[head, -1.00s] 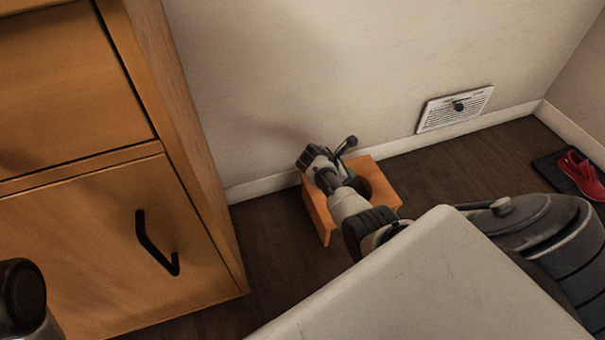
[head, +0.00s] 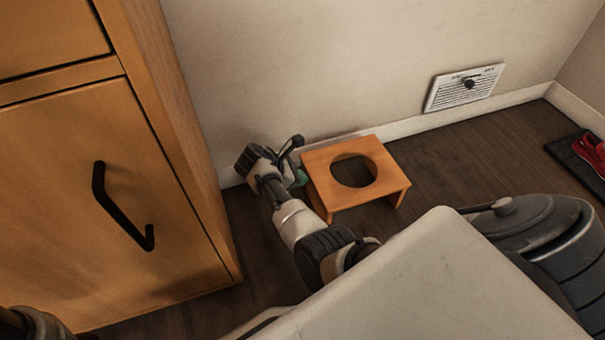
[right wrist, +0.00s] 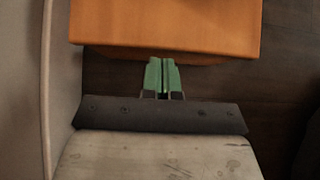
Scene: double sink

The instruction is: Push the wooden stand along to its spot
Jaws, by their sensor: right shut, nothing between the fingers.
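The wooden stand (head: 393,176), an orange-brown box-like piece with a round hole in its top, stands upright on the dark floor close to the back wall. My right gripper (head: 301,178) is low at the stand's left side in the head view, with its green fingertips beside the edge. In the right wrist view the shut, empty fingers (right wrist: 162,76) point at the near edge of the stand (right wrist: 165,25). I cannot tell whether they touch it. My left gripper is not in view.
A wooden cabinet (head: 90,200) with a black handle stands at the left. A white vent (head: 464,87) is on the back wall. Red shoes (head: 592,155) lie on a dark mat at the far right. The floor right of the stand is clear.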

